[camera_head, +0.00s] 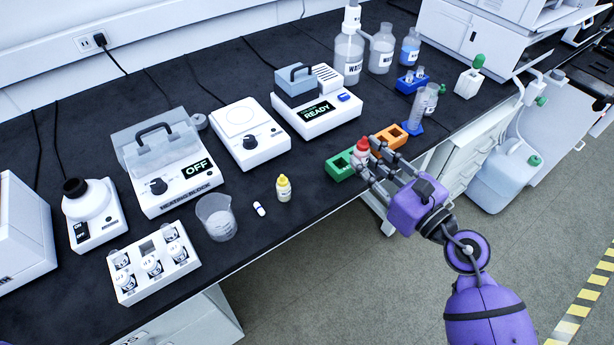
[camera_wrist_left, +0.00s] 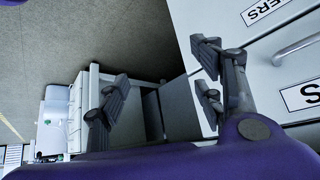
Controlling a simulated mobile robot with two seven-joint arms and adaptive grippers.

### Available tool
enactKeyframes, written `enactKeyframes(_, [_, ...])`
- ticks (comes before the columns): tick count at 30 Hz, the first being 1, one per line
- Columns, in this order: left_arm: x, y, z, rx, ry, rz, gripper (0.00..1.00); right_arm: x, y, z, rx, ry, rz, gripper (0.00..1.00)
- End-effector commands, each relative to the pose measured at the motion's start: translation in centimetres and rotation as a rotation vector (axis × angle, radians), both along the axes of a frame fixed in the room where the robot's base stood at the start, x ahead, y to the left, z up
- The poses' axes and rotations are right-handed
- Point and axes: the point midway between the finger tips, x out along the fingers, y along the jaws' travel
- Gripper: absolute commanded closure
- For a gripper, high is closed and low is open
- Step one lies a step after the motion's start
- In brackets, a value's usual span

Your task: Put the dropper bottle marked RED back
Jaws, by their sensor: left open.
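A small dropper bottle with a red cap (camera_head: 361,148) is between the fingertips of my right gripper (camera_head: 365,164), at the right part of the bench's front edge. The fingers look closed on it; its label is too small to read. A green holder block (camera_head: 338,168) lies just left of the bottle, and an orange holder block (camera_head: 398,134) lies just right of it. The fingers hide part of both blocks. My left gripper (camera_wrist_left: 160,78) shows only in the left wrist view, open and empty, beside a white drawer front.
A yellow-capped dropper bottle (camera_head: 283,188) stands near the front edge, beside a capsule-like item (camera_head: 259,209) and a beaker (camera_head: 217,218). The READY device (camera_head: 316,110) is behind the blocks.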

Motion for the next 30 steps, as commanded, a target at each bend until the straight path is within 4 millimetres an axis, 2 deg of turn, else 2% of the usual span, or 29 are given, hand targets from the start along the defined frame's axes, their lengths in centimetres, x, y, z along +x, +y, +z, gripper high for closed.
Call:
enactKeyframes(3, [-0.7,0.0,0.0,-0.002,0.012,0.005,0.39,1.2,2.9,-1.1,0.008,-0.001,0.000,0.78])
enactKeyframes(8, [-1.2,0.0,-0.4,-0.001,0.023,0.006,0.39,2.6,6.6,-3.0,0.006,0.002,0.001,0.78])
enactKeyframes(12, [-1.7,0.0,-1.6,0.001,0.035,0.003,0.39,3.4,8.6,-6.2,0.004,0.005,0.000,0.78])
enactKeyframes(15, [-1.5,0.0,-1.9,0.001,0.033,0.001,0.39,3.8,9.7,-7.4,0.003,0.003,0.000,0.78])
enactKeyframes(23, [-0.7,-0.1,-2.0,0.001,0.017,-0.003,0.39,4.4,11.1,-9.1,0.002,0.001,0.001,0.78])
enactKeyframes(27, [-1.0,-0.2,-3.0,0.000,0.028,-0.005,0.39,4.4,11.1,-11.5,0.003,0.006,-0.002,0.78])
enactKeyframes(30, [-0.9,-0.2,-3.2,0.000,0.028,-0.005,0.39,4.4,11.1,-12.1,0.002,0.001,0.000,0.78])
